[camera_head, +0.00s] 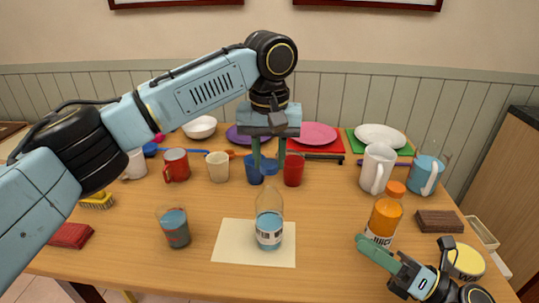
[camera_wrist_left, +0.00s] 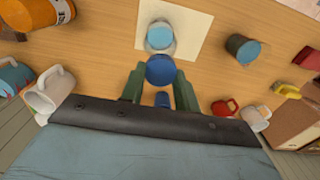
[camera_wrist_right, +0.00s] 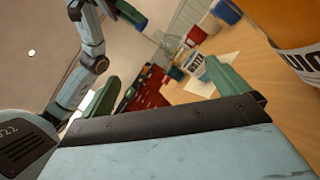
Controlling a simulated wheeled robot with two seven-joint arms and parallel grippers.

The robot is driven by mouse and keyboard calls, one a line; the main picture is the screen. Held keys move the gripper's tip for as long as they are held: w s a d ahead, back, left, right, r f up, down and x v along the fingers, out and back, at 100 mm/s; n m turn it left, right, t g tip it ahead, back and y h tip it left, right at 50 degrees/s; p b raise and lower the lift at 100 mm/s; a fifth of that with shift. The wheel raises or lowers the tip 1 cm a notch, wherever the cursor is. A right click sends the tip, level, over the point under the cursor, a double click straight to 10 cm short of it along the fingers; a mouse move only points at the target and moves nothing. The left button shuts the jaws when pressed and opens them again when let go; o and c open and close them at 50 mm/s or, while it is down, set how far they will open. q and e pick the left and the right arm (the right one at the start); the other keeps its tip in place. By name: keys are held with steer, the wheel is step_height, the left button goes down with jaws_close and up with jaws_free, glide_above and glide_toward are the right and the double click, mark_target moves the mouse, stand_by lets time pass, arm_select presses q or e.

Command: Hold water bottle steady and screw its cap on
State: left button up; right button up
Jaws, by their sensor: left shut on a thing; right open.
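The water bottle (camera_head: 269,228) stands upright on a cream mat (camera_head: 231,253), clear with blue water and a white label. It also shows in the left wrist view (camera_wrist_left: 160,37). My left gripper (camera_head: 269,160) points down above the bottle, shut on the blue cap (camera_head: 270,168). The cap also shows between its fingers in the left wrist view (camera_wrist_left: 161,70). In the head view the cap is above the bottle's neck, with a gap visible between them. My right gripper (camera_wrist_right: 167,88) is open and empty, low at the right and apart from the bottle.
An orange juice bottle (camera_head: 385,216) stands near my right gripper. A glass (camera_head: 173,228) stands left of the mat. A blue cup (camera_head: 253,170) and a red cup (camera_head: 293,170) are behind the cap. A white pitcher (camera_head: 377,168) stands at the back right.

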mark_target(274, 234)
steer(key=w+a+f+n+g, duration=0.1)
steer(key=a+n, duration=0.1)
steer(key=w+a+f+n+g+h, duration=0.1)
steer(key=w+a+n, duration=0.1)
steer(key=a, duration=0.1)
steer(key=w+a+f+n+g, duration=0.1)
steer(key=w+a+n+g, duration=0.1)
steer(key=n, duration=0.1)
steer(key=shift+w+a+f+h, duration=0.25)
steer(key=shift+a+f+h, duration=0.05)
steer(key=shift+f, duration=0.1)
steer(key=w+a+f+n+h, duration=0.1)
steer(key=n, duration=0.1)
steer(key=w+a+f+n+g, duration=0.1)
steer(key=n, duration=0.1)
steer(key=shift+f+g+h, duration=0.3)
steer(key=shift+f+h, duration=0.05)
steer(key=shift+h, duration=0.05)
steer(key=shift+a+f, duration=0.1)
steer(key=shift+f, duration=0.2)
steer(key=shift+n, duration=0.3)
steer(key=shift+x, duration=4.95)
steer(key=shift+f, duration=0.2)
steer(key=shift+c, duration=0.2)
steer(key=c, duration=1.1)
